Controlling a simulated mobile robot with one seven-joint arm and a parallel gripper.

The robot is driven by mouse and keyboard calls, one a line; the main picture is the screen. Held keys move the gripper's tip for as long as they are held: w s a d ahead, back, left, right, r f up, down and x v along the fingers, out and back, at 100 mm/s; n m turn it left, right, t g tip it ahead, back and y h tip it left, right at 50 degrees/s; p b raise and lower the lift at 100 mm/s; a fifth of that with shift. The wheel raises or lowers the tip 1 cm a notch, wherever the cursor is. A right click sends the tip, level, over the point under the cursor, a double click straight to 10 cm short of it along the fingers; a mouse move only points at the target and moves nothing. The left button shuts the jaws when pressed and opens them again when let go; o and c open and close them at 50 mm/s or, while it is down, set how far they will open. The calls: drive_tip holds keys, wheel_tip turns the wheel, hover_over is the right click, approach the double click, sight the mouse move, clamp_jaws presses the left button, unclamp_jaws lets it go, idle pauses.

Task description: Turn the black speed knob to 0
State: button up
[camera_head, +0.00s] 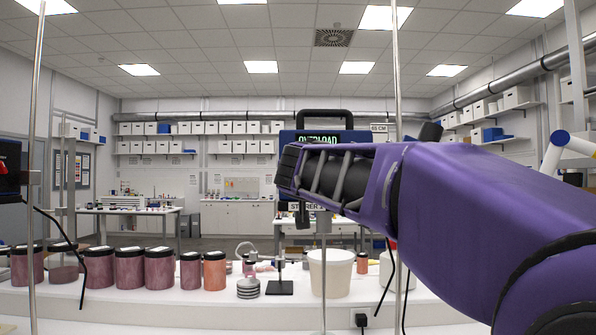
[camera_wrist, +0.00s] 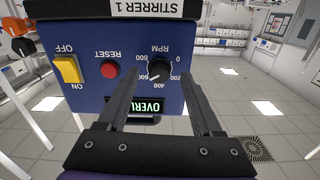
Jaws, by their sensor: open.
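The black speed knob (camera_wrist: 158,69) is on the blue stirrer box (camera_wrist: 110,88), which appears upside down in the wrist view. The dial around it is marked RPM from 0 to 800. The knob's white mark seems to lie near 600, away from 0. My gripper (camera_wrist: 160,80) is open, with one finger on each side of the knob in the picture. I cannot tell whether the fingers touch it. In the head view, the stirrer box (camera_head: 288,137) is partly behind my arm, and the knob is hidden.
Beside the knob are a red RESET button (camera_wrist: 110,70) and a yellow ON/OFF switch (camera_wrist: 68,69). The lit display (camera_wrist: 150,108) reads OVERL..., partly covered. Several pigment jars (camera_head: 130,268) and a white bucket (camera_head: 331,273) stand on the bench below.

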drive_tip(key=shift+w, duration=0.4)
drive_tip(key=shift+s, duration=0.1)
clamp_jaws()
